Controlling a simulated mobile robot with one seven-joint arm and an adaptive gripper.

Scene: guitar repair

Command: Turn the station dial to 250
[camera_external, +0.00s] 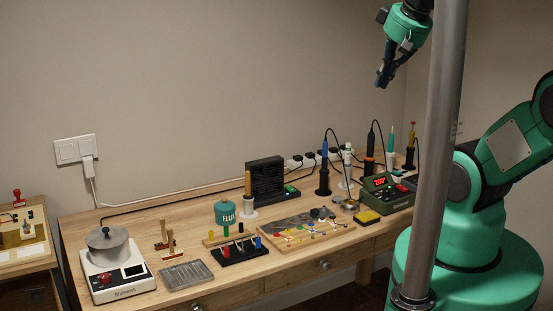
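The soldering station (385,193) is a dark green box with a lit red display (380,182), at the right end of the workbench. Its front controls are too small to make out clearly, so I cannot tell the dial's setting or read the number. My gripper (383,83) hangs high above the bench with its dark fingers pointing down, far above the station and apart from everything. Its fingers look close together, but at this size I cannot tell whether they are open or shut. I see nothing held in it.
Soldering irons in stands (323,182) rise behind the station. A yellow sponge (367,216) lies at its left.

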